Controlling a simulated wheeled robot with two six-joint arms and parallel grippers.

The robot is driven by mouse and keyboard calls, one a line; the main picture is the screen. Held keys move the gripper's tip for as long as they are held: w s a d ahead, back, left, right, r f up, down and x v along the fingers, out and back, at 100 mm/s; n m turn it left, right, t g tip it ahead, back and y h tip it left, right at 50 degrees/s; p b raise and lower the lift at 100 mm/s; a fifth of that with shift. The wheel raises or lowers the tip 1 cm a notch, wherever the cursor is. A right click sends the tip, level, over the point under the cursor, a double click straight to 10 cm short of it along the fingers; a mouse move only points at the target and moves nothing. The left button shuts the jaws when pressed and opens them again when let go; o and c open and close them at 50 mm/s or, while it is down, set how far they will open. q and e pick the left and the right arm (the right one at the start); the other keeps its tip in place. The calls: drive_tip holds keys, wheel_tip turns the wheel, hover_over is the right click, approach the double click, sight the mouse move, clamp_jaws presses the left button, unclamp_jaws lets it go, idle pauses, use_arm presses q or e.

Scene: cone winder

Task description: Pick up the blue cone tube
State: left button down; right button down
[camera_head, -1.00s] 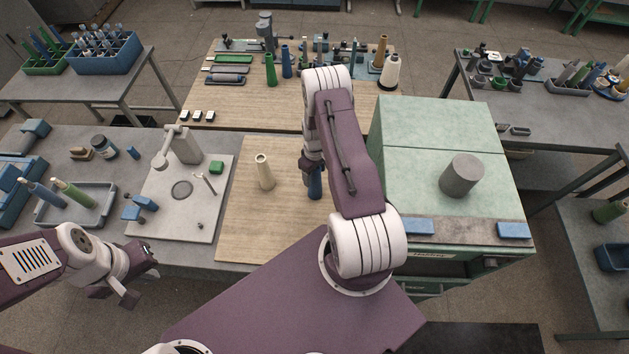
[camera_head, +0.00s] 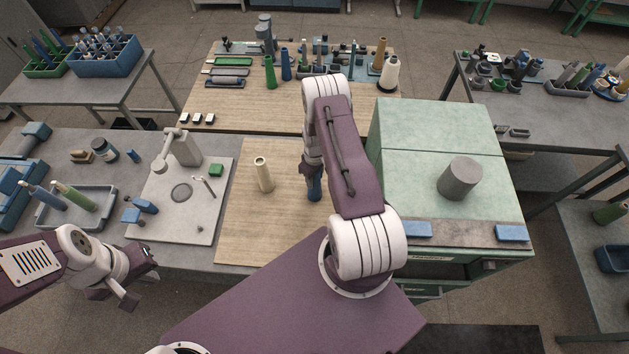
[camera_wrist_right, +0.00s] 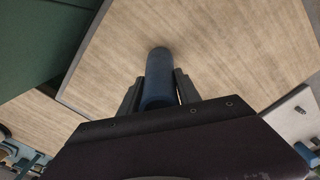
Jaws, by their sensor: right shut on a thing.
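The blue cone tube (camera_head: 314,190) stands upright on the wooden board, below my right arm in the head view. My right gripper (camera_head: 312,172) is shut on it; in the right wrist view the dark fingers (camera_wrist_right: 160,92) lie on both sides of the blue tube (camera_wrist_right: 159,72). The tube's upper part is hidden by the gripper in the head view. My left gripper (camera_head: 140,282) hangs empty in front of the bench at the lower left, its fingers apart.
A cream cone tube (camera_head: 263,174) stands to the left on the same wooden board (camera_head: 262,225). A green cabinet (camera_head: 425,165) with a grey cylinder (camera_head: 460,178) on top stands close on the right. A white plate with a small device (camera_head: 182,148) lies further left.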

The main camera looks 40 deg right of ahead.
wheel_tip(320, 180, up, 3)
drive_tip(key=shift+w+f+b, duration=0.1)
drive_tip(key=shift+f+b, duration=0.1)
drive_tip(key=shift+b, duration=0.55)
drive_tip(key=s+a+r+b, duration=0.3)
drive_tip(key=s+a+r, duration=0.2)
drive_tip(key=s+r, duration=0.3)
drive_tip(key=s, duration=0.3)
drive_tip(key=shift+f, duration=0.1)
